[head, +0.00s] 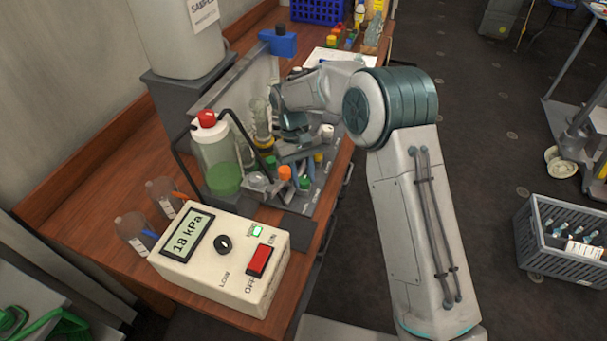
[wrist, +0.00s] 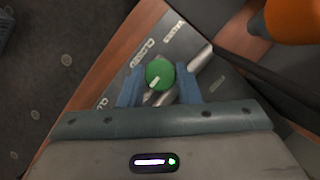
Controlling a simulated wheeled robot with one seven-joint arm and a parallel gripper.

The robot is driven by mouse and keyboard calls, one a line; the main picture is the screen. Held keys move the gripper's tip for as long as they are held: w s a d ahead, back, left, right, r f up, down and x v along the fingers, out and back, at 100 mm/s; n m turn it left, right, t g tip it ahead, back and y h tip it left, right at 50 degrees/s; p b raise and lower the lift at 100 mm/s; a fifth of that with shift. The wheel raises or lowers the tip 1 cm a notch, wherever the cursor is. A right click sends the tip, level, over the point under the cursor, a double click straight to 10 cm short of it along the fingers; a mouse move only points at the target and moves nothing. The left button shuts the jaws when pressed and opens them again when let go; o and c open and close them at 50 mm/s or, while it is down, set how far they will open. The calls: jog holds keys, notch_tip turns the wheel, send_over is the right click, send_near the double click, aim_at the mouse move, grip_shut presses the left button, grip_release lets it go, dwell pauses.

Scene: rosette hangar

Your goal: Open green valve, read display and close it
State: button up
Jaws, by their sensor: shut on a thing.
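The green valve knob (wrist: 160,73) with a white pointer mark sits between the two blue fingers of my gripper (wrist: 159,90) in the wrist view. My gripper is shut on it. The white mark points toward the lower left, away from the printed CLOSED label (wrist: 150,46). The display (head: 187,232) on the white box (head: 218,258) reads 18 kPa.
A bottle of green liquid with a red cap (head: 215,150) stands left of the valve panel. An orange part (wrist: 292,18) is close to my gripper in the wrist view. A grey crate (head: 565,240) is on the floor.

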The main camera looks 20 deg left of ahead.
dwell(0.5)
jog(key=o, duration=1)
jog(key=v, duration=1.4)
jog(key=shift+s+b, duration=0.15)
jog(key=shift+b, duration=0.2)
